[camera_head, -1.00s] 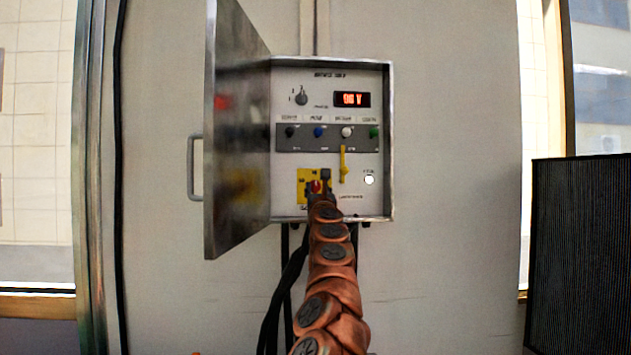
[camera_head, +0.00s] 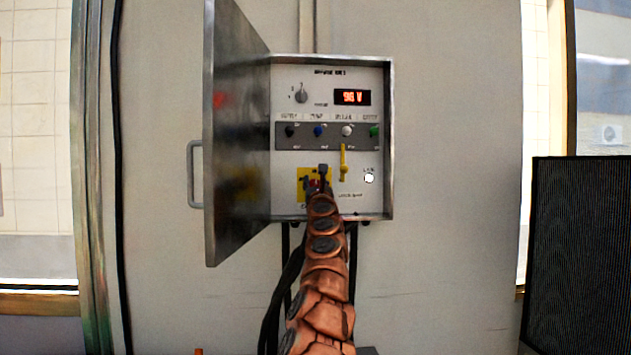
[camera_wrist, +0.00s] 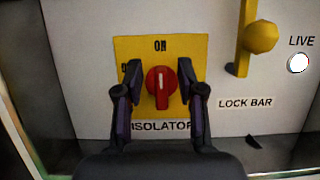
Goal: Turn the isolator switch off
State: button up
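The isolator switch is a red rotary knob (camera_wrist: 160,88) on a yellow plate (camera_wrist: 188,46) in the wrist view. A pale mark on the knob points up toward the ON label. A second label at the plate's left is mostly hidden by a finger. My gripper (camera_wrist: 161,86) is open, with one finger on each side of the knob. Narrow gaps seem to show between fingers and knob; I cannot tell if either touches. In the head view, the knob (camera_head: 314,184) is partly hidden behind my gripper (camera_head: 315,179).
A yellow lock bar (camera_head: 343,163) hangs upright just right of the switch; it also shows in the wrist view (camera_wrist: 245,40). The metal cabinet door (camera_head: 236,140) stands open on the left. Coloured knobs (camera_head: 318,131) and a lit display (camera_head: 352,97) sit above.

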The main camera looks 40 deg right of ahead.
dwell(0.3)
grip_shut()
dwell(0.3)
